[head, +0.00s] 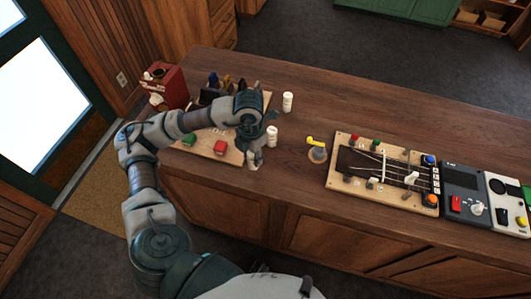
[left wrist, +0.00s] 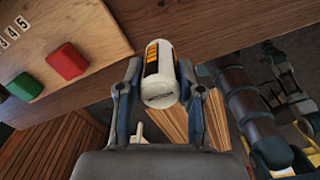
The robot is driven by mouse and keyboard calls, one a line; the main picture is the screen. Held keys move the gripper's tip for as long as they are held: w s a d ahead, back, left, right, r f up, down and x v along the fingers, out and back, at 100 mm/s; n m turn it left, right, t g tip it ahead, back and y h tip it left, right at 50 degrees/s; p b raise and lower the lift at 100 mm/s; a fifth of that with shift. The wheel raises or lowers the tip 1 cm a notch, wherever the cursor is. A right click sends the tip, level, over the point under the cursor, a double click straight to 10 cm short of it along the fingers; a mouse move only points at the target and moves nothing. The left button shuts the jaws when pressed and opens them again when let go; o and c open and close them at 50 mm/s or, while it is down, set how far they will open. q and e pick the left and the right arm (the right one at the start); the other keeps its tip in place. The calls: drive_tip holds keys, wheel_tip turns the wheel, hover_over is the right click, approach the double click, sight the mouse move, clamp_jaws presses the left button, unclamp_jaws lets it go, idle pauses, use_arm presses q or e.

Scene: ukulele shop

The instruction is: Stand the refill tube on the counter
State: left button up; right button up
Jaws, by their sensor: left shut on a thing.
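My left gripper (head: 256,151) is shut on the refill tube, with one finger on each side of it. In the left wrist view the refill tube (left wrist: 159,72) is a white cylinder with a black and orange label, gripped near its lower end. In the head view the gripper points down near the front edge of the counter (head: 315,112), beside the wooden board. The tube is mostly hidden there by the gripper, and I cannot tell whether it touches the counter. My right gripper is not in view.
Two white tubes stand on the counter, one farther back (head: 288,102) and one nearer (head: 272,136). A yellow-topped item (head: 317,151) and a fretboard panel (head: 385,172) lie to the right. The board's red block (head: 220,147) is left of the gripper.

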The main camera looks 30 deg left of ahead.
use_arm(q)
drive_tip(key=w, duration=0.1)
drive_tip(key=w+d, duration=0.2)
drive_tip(key=w, duration=0.1)
drive_tip(key=shift+w+d, duration=0.1)
drive_tip(key=shift+d, duration=0.15)
drive_tip(key=shift+w+d+f, duration=0.1)
drive_tip(key=shift+d+f, duration=0.05)
drive_tip(key=shift+d, duration=0.1)
wheel_tip(320, 180, down, 3)
drive_tip(key=shift+f+p, duration=0.1)
drive_tip(key=shift+p, duration=0.3)
drive_tip(key=shift+a+f, duration=0.15)
drive_tip(key=shift+a, duration=0.3)
drive_tip(key=o, duration=1.1)
drive_tip(key=shift+a, duration=0.25)
drive_tip(key=shift+o, duration=0.2)
drive_tip(key=shift+d, duration=0.5)
drive_tip(key=shift+d+r, duration=0.1)
drive_tip(key=shift+r, duration=0.2)
wheel_tip(320, 180, up, 12)
drive_tip(key=shift+f, duration=0.25)
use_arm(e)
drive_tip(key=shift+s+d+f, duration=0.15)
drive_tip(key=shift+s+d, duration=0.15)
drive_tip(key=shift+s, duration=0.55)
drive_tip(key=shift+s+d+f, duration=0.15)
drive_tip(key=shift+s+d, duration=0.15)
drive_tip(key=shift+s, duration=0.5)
